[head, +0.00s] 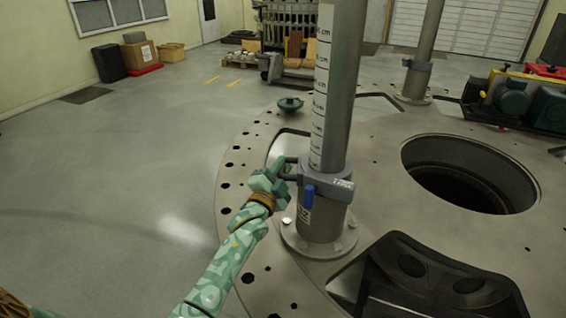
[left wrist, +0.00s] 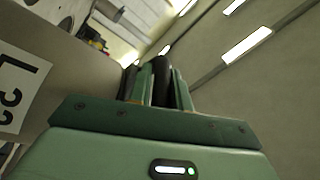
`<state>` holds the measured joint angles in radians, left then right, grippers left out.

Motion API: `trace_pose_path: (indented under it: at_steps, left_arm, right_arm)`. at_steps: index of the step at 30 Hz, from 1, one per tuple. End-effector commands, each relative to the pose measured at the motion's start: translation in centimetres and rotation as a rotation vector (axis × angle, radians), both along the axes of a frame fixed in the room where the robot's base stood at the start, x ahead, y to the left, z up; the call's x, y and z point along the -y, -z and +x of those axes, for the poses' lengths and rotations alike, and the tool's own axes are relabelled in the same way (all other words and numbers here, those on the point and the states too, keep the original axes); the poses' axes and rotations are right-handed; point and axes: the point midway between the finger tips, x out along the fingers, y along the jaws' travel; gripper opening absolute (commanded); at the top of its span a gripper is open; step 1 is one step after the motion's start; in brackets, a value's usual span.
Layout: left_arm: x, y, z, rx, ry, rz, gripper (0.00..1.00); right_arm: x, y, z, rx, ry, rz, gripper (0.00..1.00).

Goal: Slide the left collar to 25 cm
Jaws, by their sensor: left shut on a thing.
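The left post (head: 338,80) is a grey upright tube with a white centimetre scale (head: 320,95). The left collar (head: 335,189) is a grey ring around the post's lower part, with a blue lever (head: 309,194) at its front. A dark handle (head: 291,161) sticks out of the collar's left side. My left gripper (head: 282,172) is at this handle and shut on it. In the left wrist view the fingers (left wrist: 158,90) stand on both sides of the dark handle (left wrist: 162,70). The scale mark at the collar is too small to read. My right gripper is not in view.
The post's flange (head: 292,243) is bolted to the round plate (head: 235,205). A second post (head: 427,40) with a collar (head: 417,65) stands farther back. Space above the left collar looks clear.

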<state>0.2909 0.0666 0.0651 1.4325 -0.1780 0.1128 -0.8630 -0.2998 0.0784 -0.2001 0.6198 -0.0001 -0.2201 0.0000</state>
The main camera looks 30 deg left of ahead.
Motion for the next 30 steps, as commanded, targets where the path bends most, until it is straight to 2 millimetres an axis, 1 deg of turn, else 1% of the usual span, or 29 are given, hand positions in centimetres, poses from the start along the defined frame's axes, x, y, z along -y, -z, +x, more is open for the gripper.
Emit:
trace_pose_path:
  at_steps: [2, 12, 13, 14, 15, 22, 25, 28, 30]
  left_arm:
    - [-0.1, 0.3, 0.0, 0.002, -0.002, 0.0, 0.0]
    - [-0.1, 0.4, 0.0, -0.001, -0.002, 0.001, 0.0]
    - [-0.1, 0.4, 0.0, -0.001, -0.002, 0.0, 0.26]
    - [-0.1, 0.4, 0.0, -0.001, -0.002, 0.0, 0.34]
    - [-0.1, 0.4, 0.0, -0.001, -0.002, 0.0, 0.39]
    - [0.0, 0.4, 0.0, 0.0, -0.001, 0.0, 0.39]
    - [0.0, 0.4, -0.4, 0.0, -0.001, 0.0, 0.39]
    - [0.1, 0.7, -1.6, -0.001, 0.0, 0.0, 0.39]
    - [0.2, 1.0, -3.1, -0.003, 0.0, -0.001, 0.39]
  right_arm:
    - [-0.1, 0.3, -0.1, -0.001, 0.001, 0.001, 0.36]
    - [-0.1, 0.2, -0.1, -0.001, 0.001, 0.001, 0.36]
    - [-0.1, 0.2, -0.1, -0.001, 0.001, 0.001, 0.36]
    - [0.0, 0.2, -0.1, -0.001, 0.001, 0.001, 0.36]
    - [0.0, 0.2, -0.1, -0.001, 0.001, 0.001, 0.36]
    - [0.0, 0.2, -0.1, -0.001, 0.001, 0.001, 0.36]
    - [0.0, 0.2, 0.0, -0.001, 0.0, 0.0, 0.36]
    - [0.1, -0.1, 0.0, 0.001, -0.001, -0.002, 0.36]
    - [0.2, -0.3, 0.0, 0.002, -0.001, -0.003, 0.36]
